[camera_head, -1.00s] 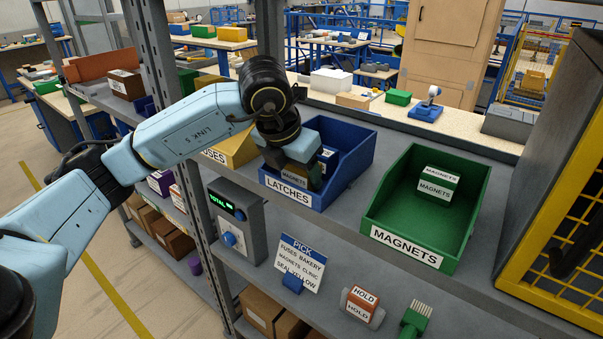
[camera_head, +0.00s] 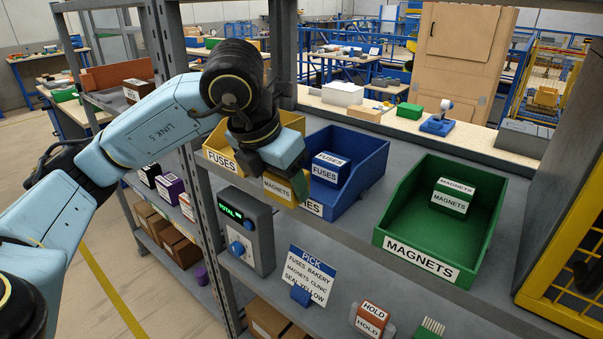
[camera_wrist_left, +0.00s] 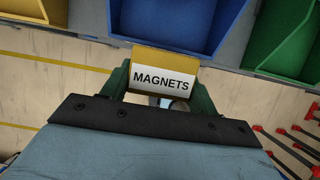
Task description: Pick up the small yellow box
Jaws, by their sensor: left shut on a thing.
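The small yellow box (camera_head: 277,188) with a MAGNETS label is held by my left gripper (camera_head: 292,186). It also shows in the left wrist view (camera_wrist_left: 162,78), between the green fingers of the gripper, with its label facing the camera. In the head view the box hangs at the front of the shelf, before the yellow FUSES bin (camera_head: 222,150) and the blue bin (camera_head: 345,200), and covers part of the blue bin's label. My right gripper is not in view.
A blue FUSES box (camera_head: 327,169) lies in the blue bin. The green MAGNETS bin (camera_head: 405,235) holds a green MAGNETS box (camera_head: 451,197). Below stand a TOTAL display (camera_head: 240,240), a PICK sign (camera_head: 308,275) and a red HOLD box (camera_head: 371,318). A shelf post (camera_head: 185,130) rises close to my left arm.

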